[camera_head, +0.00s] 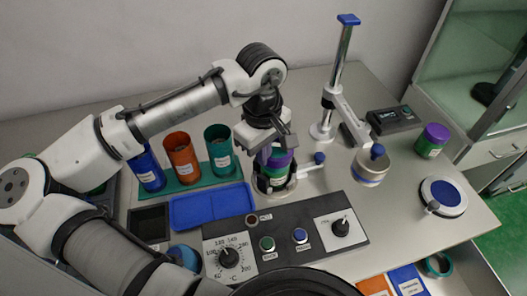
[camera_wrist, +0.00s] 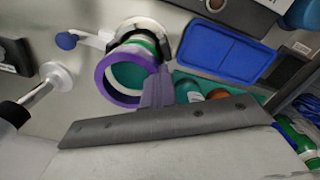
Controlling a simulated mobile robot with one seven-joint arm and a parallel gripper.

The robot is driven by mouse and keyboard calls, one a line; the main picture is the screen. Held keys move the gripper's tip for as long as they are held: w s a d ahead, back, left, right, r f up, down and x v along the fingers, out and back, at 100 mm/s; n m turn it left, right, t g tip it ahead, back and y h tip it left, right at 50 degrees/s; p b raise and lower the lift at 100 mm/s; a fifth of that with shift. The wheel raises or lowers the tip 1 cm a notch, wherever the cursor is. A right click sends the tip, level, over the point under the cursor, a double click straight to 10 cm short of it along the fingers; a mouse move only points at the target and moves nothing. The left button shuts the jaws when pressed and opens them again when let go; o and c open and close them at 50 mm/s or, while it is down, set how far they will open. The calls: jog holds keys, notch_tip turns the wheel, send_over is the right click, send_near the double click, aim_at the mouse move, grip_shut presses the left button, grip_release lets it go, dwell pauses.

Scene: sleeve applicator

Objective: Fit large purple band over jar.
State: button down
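The jar (camera_head: 272,172), with a green body, stands upright in a round clamp-like holder (camera_head: 291,187) behind the control panel. The large purple band (camera_head: 280,158) is at the jar's top, directly under my gripper (camera_head: 266,148). In the wrist view the band (camera_wrist: 103,84) is a ring, and the jar's teal top (camera_wrist: 130,74) shows through its opening. My gripper's fingers (camera_wrist: 156,90) are close together at the band's rim and seem to pinch its wall. I cannot tell how far the band sits down around the jar; the fingers hide part of it.
A control panel (camera_head: 285,241) with knobs lies in front. A teal rack (camera_head: 187,192) with blue, orange and green cups and a blue tray (camera_head: 207,206) stand left.

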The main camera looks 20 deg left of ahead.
jog(key=shift+f, duration=0.15)
dwell(0.3)
jog(key=c, duration=2.2)
grip_release()
jog(key=shift+f+b, duration=0.35)
jog(key=shift+f, duration=0.05)
jog(key=c, duration=1.2)
grip_release()
jog(key=shift+r, duration=0.1)
notch_tip(320, 180, up, 11)
jog(key=p, duration=1)
